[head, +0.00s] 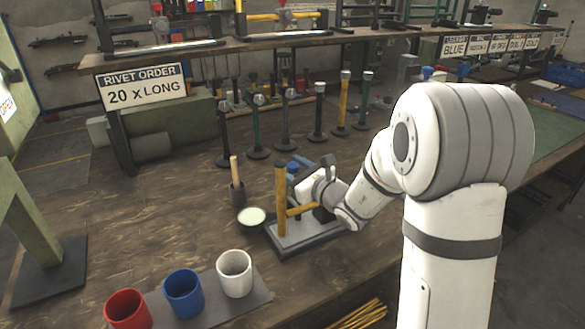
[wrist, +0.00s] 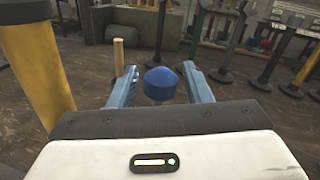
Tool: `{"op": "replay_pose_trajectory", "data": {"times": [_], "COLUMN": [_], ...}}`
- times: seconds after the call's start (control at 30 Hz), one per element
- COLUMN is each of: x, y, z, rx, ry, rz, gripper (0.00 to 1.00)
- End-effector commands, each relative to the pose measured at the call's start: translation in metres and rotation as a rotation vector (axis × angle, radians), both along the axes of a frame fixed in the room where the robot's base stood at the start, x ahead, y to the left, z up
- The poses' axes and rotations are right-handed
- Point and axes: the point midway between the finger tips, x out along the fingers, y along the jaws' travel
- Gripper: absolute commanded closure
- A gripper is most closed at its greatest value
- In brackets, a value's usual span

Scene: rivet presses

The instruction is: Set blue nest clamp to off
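The blue nest clamp shows as a blue rounded knob (wrist: 160,83) in the wrist view, between the two blue fingers of my gripper (wrist: 165,87). A gap shows on each side of the knob, so the fingers are open around it. In the head view the blue knob (head: 292,169) is partly hidden by my gripper (head: 311,172). It stands by a press with a yellow post (head: 281,200) on a grey base plate (head: 290,237). I cannot tell the clamp's on or off setting.
A small pale dish (head: 251,216) and a brush in a dark holder (head: 237,190) stand left of the press. Red (head: 128,310), blue (head: 184,293) and white (head: 235,273) cups are in front. Several upright tools stand behind.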

Motion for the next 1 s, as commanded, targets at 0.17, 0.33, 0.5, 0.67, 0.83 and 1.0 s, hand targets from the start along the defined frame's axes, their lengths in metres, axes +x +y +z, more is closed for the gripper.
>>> {"op": "replay_pose_trajectory", "data": {"times": [0.17, 0.33, 0.5, 0.67, 0.83, 1.0], "x": [0.0, 0.0, 0.0, 0.0, 0.001, 0.008], "y": [0.0, 0.0, -0.001, -0.001, -0.003, -0.014], "z": [0.0, 0.0, 0.0, 0.0, 0.001, 0.004], "rx": [0.0, 0.0, -0.001, -0.001, -0.004, -0.024], "ry": [0.0, 0.0, 0.001, 0.001, 0.008, 0.046], "rz": [0.0, 0.001, 0.0, 0.0, -0.004, -0.026], "gripper": [0.7, 0.84, 0.98, 1.0, 1.0, 1.0]}}
